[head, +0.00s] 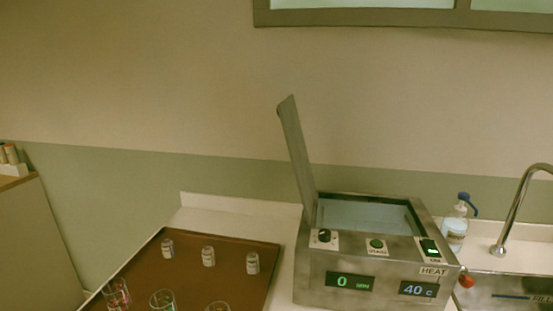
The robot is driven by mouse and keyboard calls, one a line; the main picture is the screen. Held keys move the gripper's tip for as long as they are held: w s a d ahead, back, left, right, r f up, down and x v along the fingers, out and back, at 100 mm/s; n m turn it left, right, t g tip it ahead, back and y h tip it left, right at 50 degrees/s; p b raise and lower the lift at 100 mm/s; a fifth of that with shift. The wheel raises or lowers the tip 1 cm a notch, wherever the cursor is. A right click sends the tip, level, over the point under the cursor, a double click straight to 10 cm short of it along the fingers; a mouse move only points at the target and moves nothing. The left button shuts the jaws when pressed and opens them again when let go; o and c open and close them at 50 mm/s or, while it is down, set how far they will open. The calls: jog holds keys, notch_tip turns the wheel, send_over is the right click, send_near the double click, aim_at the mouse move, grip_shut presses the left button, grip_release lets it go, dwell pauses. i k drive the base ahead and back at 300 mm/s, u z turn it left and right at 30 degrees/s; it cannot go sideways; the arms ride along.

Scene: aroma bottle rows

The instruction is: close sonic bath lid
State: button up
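The sonic bath (372,285) is a metal box on the counter at the lower right of the head view. Its lid (297,155) stands open, hinged at the left side of the bath and tilted slightly to the left. The basin opening (368,214) shows a pale blue-grey inside. The front carries a knob, a green button, a lit switch and displays reading 0 MIN and 40 C. My gripper is not in view.
A brown tray (218,265) left of the bath holds several small bottles (208,256) and glasses (162,302). A wash bottle (455,232) and a curved tap (515,210) with a sink stand to the right. The space above the bath is clear.

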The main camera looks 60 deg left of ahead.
aim_at(286, 109)
jog(key=k, duration=0.55)
jog(key=u, duration=1.55)
jog(key=i, duration=1)
jog(key=k, duration=1.3)
jog(key=u, duration=0.45)
jog(key=i, duration=0.5)
jog(key=u, duration=0.2)
